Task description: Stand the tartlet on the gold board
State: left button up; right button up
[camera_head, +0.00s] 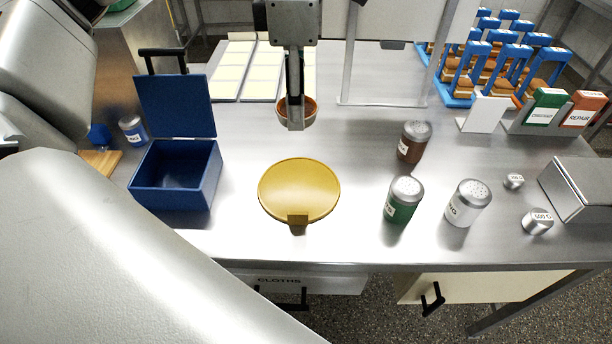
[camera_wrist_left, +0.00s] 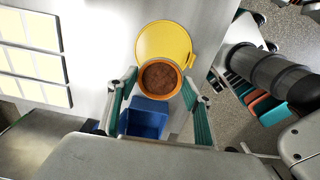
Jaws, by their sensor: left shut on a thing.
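The tartlet (camera_head: 311,106) has an orange-brown crust. In the left wrist view the tartlet (camera_wrist_left: 160,76) shows a dark brown filling. My left gripper (camera_head: 296,119) is shut on it, with a finger on either side (camera_wrist_left: 159,88); in the head view the gripper hides its middle. The round gold board (camera_head: 299,188) lies on the metal table, nearer to me than the tartlet. In the left wrist view the gold board (camera_wrist_left: 163,38) shows beyond the tartlet, which overlaps its edge in the picture. The board's top is bare. My right gripper is not seen.
An open, empty blue box (camera_head: 176,182) stands left of the board. Brown (camera_head: 413,142), green (camera_head: 402,200) and white (camera_head: 466,203) shakers stand to its right. Pale cards (camera_head: 232,70) lie at the back left. A blue rack (camera_head: 490,60) stands at the back right.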

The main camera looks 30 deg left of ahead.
pick_arm(q)
jog(key=b, duration=0.2)
send_over(299, 183)
notch_tip(299, 183, down, 13)
notch_tip(299, 183, down, 4)
jog(key=shift+r, duration=0.1)
jog(key=shift+f, duration=0.25)
jog(key=shift+r, duration=0.1)
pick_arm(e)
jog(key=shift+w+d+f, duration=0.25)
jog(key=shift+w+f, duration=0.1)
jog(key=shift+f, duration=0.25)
pick_arm(q)
jog(key=shift+f, duration=0.2)
jog(key=o, duration=1.1)
jog(key=shift+o, duration=0.2)
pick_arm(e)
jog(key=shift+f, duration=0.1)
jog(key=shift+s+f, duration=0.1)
